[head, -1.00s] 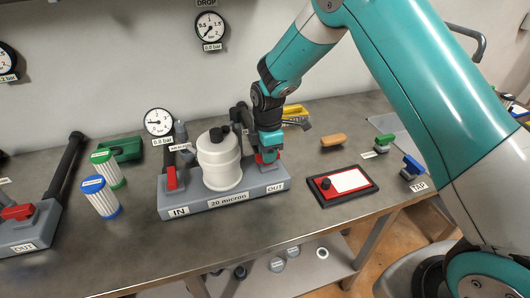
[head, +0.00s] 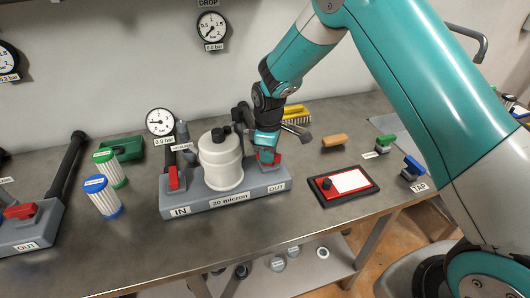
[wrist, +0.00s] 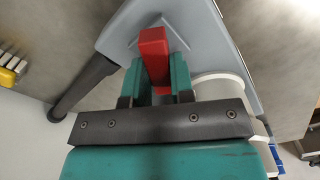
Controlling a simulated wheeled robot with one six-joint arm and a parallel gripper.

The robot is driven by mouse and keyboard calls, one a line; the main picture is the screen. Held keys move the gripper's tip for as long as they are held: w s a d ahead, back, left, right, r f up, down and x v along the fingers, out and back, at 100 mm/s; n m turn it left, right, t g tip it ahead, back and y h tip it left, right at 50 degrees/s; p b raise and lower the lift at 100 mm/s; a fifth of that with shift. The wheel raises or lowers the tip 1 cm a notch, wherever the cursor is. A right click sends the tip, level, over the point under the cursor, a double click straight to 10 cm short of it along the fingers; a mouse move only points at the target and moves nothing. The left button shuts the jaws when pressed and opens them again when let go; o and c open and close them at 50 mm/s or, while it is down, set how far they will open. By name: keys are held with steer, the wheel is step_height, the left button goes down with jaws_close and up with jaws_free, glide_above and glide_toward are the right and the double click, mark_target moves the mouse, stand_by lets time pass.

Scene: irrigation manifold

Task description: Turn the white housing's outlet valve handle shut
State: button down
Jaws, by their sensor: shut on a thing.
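The white housing (head: 221,165) with a black cap stands upright on a grey base (head: 228,201) marked IN, 20 micron and OUT. Its red outlet valve handle (head: 277,158) is at the OUT end, partly hidden by my gripper (head: 267,155). In the wrist view the red handle (wrist: 155,50) lies between the two teal fingers of my gripper (wrist: 160,75), which is shut on it. The handle's far end sticks out past the fingertips. The red inlet handle (head: 173,178) stands at the IN end, left of the housing.
A pressure gauge (head: 160,122) stands behind the inlet. Two filter cartridges (head: 102,196) and another manifold (head: 30,225) are to the left. A yellow brush (head: 296,114) lies behind my gripper.

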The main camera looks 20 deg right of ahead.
steer(key=m, duration=0.6)
steer(key=shift+d, duration=0.2)
steer(key=m, duration=0.5)
steer(key=shift+s, duration=0.1)
steer(key=shift+m, duration=0.4)
steer(key=shift+f, duration=0.1)
steer(key=c, duration=1)
jaws_free()
steer(key=shift+s, duration=0.1)
steer(key=shift+a, duration=0.1)
steer(key=shift+r, duration=0.3)
step_height(320, 180, up, 17)
steer(key=shift+b, duration=0.5)
